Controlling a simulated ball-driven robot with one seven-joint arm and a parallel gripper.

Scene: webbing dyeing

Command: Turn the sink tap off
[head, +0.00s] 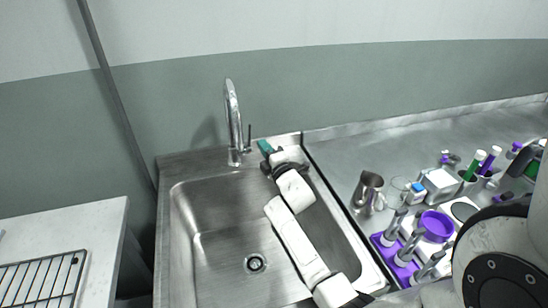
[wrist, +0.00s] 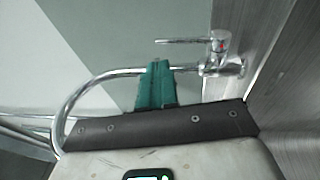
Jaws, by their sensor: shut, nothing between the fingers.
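The chrome sink tap (head: 233,118) stands at the back rim of the steel sink, with a tall curved spout. Its thin lever (head: 249,134) stands upright on the right side of the tap base. In the wrist view the tap (wrist: 90,86) lies sideways, with its lever (wrist: 184,40) and a red dot on the lever hub. My gripper (head: 265,147) has teal fingers and is shut and empty, just right of the lever. In the wrist view the shut fingers (wrist: 156,72) overlap the spout's tube; contact cannot be told. I see no clear water stream.
The sink basin (head: 205,215) is empty, with a drain. The right counter (head: 420,145) holds a metal jug (head: 368,190), a purple rack (head: 392,258), a purple lid (head: 436,226) and several markers. A wire rack (head: 40,280) lies on the left worktop. A wall stands close behind the tap.

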